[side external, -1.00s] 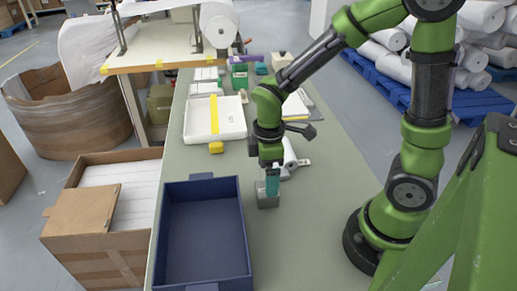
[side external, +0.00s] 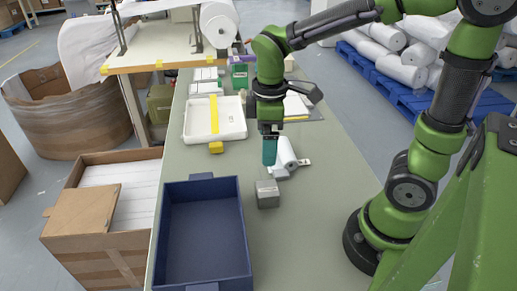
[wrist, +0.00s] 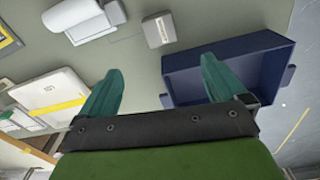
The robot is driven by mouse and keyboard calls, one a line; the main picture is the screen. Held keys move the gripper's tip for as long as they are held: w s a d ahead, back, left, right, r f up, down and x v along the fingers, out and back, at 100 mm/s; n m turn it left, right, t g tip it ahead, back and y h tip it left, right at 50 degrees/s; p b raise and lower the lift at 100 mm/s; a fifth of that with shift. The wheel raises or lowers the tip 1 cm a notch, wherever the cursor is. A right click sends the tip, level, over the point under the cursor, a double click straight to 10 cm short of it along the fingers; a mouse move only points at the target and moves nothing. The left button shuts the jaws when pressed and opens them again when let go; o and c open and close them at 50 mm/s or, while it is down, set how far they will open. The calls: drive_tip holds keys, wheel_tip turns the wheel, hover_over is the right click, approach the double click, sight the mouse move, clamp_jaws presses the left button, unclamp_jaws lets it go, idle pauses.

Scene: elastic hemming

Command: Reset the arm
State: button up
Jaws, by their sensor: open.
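My green arm holds my gripper (side external: 270,151) above the table (side external: 310,225), pointing down. In the wrist view its two teal fingers (wrist: 160,85) are spread apart with nothing between them. A small grey block (side external: 267,194) stands on the table below the gripper, apart from it; it also shows in the wrist view (wrist: 159,31). A white roll (side external: 286,152) lies just behind and to the right of the fingers in the side view.
A blue open bin (side external: 246,240) sits at the front left of the table and looks empty. A white tray with a yellow strip (side external: 232,128) lies farther back. An open cardboard box (side external: 85,245) stands left of the table.

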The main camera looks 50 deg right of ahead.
drive_tip(key=s+r+m+t+y, duration=0.2)
drive_tip(key=s+r+m+t, duration=0.3)
drive_tip(key=m, duration=0.6)
wheel_tip(320, 180, up, 2)
drive_tip(key=shift+s+d+r+m+t, duration=0.2)
drive_tip(key=shift+s+m+t, duration=0.1)
drive_tip(key=shift+t, duration=0.7)
